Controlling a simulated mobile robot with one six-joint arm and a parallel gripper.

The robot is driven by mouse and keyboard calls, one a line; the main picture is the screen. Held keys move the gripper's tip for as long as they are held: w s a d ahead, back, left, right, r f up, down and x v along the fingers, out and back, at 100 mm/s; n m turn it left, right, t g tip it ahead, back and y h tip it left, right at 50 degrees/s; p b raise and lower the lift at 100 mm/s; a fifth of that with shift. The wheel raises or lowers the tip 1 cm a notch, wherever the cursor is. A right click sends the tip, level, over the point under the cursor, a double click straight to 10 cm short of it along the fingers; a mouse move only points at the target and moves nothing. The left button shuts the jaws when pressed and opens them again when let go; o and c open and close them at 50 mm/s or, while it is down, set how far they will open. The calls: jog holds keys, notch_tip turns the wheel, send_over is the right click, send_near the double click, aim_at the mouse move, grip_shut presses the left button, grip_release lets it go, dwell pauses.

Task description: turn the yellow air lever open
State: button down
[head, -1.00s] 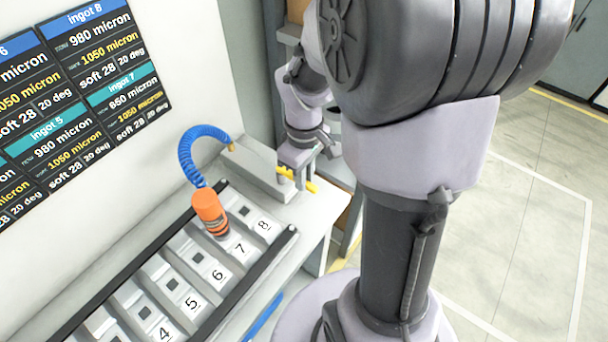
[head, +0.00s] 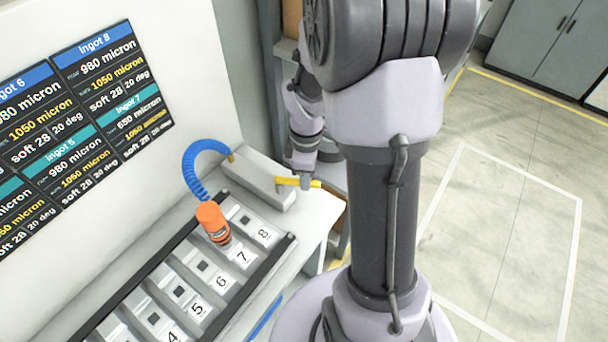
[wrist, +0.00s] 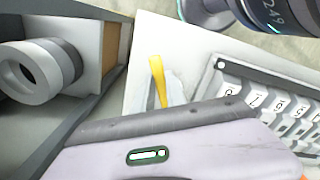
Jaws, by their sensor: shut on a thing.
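The yellow air lever (head: 285,181) sticks out to the right from the end of a grey box (head: 255,180) on the bench in the head view. It lies nearly level in the picture. My gripper (head: 306,183) points down at the lever's outer part and is shut on it; the lever's tip shows just past it on the right. In the wrist view the yellow lever (wrist: 158,80) stands up in the middle.
A blue coiled hose (head: 192,165) runs from the box to an orange-topped tool (head: 212,222) standing on the numbered rack (head: 215,265). The wall with ingot charts (head: 110,80) is behind. Open floor (head: 500,190) lies to the right. A shelf stands close behind my gripper.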

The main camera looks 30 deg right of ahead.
jog(key=w+d+n+p, duration=0.1)
jog(key=w+n+p, duration=0.6)
jog(key=n, duration=0.5)
jog(key=shift+d+p, duration=0.2)
jog(key=shift+p, duration=0.8)
jog(key=shift+n, duration=0.3)
jog(key=c, duration=1.4)
grip_release()
jog(key=shift+o, duration=0.2)
jog(key=shift+r, duration=0.1)
notch_tip(320, 180, up, 17)
jog(key=p, duration=0.4)
jog(key=shift+r, duration=0.15)
